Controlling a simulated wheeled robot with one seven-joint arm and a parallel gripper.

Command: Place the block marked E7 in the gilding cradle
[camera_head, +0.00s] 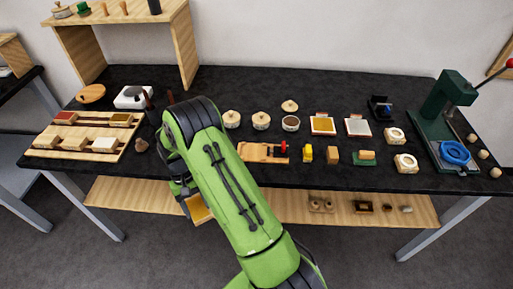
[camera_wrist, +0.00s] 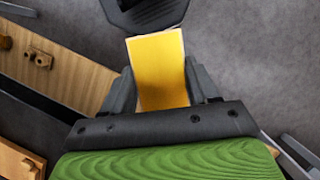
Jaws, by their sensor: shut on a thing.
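My gripper (camera_wrist: 161,95) is shut on a yellow-gold block (camera_wrist: 160,65), which stands out between the fingers in the wrist view. No E7 mark shows on its visible face. In the head view part of the block (camera_head: 199,210) shows beside my green arm, in front of the worktable's front edge and apart from the table. I cannot tell for certain which thing is the gilding cradle. A low wooden holder (camera_head: 67,146) with pale blocks and a similar one behind it (camera_head: 107,120) with a red and a yellowish block stand at the table's left.
The black worktable (camera_head: 330,85) carries lidded pots (camera_head: 261,121), a wooden tool with a red knob (camera_head: 255,153), small yellow and wooden blocks, and framed squares (camera_head: 322,125). A green press (camera_head: 450,100) stands at right. A low wooden shelf (camera_head: 400,215) runs below the table.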

